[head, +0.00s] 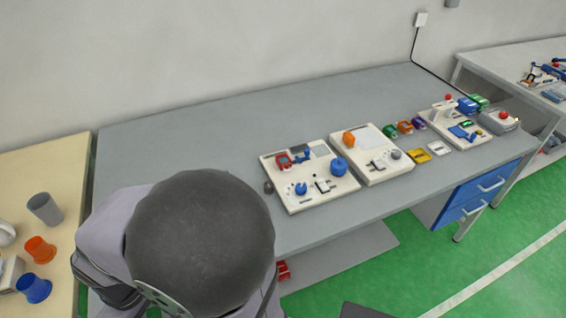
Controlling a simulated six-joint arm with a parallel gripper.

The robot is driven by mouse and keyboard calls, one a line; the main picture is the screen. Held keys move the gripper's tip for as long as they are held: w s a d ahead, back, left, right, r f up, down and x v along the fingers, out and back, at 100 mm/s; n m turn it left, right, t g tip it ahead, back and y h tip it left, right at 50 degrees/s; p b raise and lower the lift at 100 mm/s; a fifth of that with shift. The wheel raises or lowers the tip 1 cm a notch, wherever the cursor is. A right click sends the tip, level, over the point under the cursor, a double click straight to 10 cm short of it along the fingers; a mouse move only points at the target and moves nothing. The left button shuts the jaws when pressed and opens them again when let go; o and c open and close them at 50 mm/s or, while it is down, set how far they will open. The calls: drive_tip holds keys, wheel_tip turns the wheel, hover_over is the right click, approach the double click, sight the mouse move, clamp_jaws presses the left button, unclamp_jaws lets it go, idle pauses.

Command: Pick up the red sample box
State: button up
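A small red item with a dark face (283,161) sits at the back left of the left white board (318,206) on the grey table. Another red item (284,270) shows below the table's front edge, partly hidden by the large dark rounded form in the foreground. Both are small in the head view, and I cannot tell which one is the red sample box. My gripper is not in view.
The grey table (200,128) is clear at its back and left. Small coloured pieces lie farther right. The dark form blocks the front left.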

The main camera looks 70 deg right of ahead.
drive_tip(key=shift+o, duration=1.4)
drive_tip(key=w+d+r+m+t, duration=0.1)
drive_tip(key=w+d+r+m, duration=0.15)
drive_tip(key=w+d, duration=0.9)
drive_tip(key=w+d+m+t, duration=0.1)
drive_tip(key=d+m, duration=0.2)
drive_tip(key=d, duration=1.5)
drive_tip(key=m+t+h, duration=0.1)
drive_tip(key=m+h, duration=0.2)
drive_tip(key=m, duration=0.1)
approach(283, 159)
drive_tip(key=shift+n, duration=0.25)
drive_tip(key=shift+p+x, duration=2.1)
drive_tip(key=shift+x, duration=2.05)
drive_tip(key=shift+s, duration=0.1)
